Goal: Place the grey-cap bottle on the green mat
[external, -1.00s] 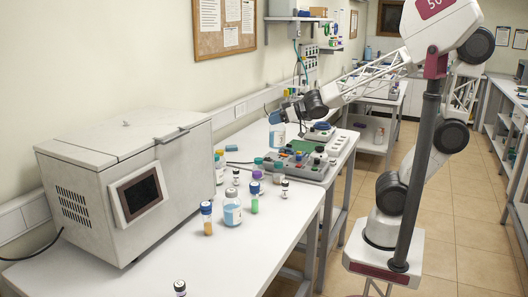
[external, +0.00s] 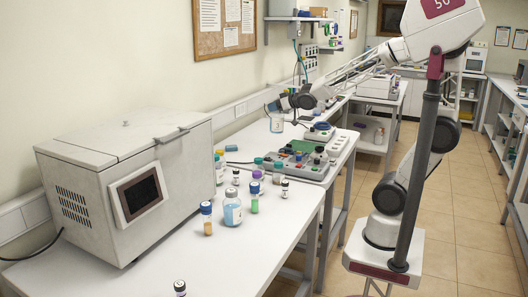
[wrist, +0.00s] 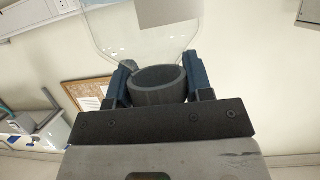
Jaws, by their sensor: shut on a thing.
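The green mat (external: 301,146) shows as a small green patch on a grey tray-like unit, lower and to the right of the bottle. Objects stand around it, and part of it is hidden.
The grey unit (external: 283,167) carries several small bottles along its edges. A white-capped bottle (external: 232,208) and several vials stand in front of it. A large white machine (external: 125,190) fills the left. A blue block (external: 231,148) lies near the wall.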

